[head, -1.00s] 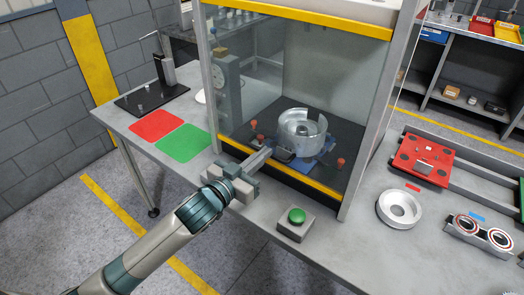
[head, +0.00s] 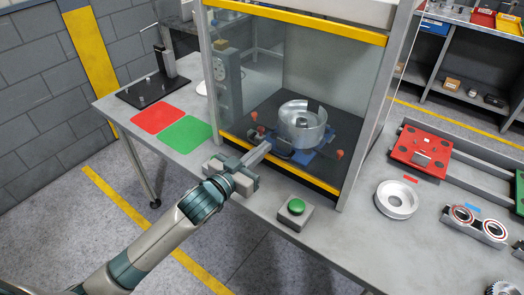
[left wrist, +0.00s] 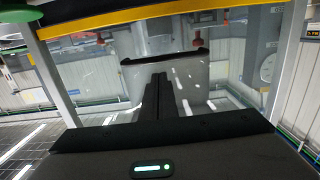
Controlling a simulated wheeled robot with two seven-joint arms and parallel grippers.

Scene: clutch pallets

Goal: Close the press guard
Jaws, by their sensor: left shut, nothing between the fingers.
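The press (head: 364,150) stands on the bench as a grey frame with clear panels. A yellow bar (head: 300,22) crosses the top of its front, and a yellow and black bar (head: 318,182) runs along the bottom. I cannot tell how far the clear guard is lowered. A metal cylinder part (head: 301,125) sits inside on a blue fixture (head: 322,150). My left gripper (head: 266,147) is shut and empty, overlapping the left part of the bottom bar; contact is unclear. Its dark fingers (left wrist: 160,92) show in the left wrist view, below the yellow bar (left wrist: 130,17). My right gripper is out of view.
A green button box (head: 295,210) stands in front of the press. Red (head: 158,115) and green (head: 185,137) mats lie left.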

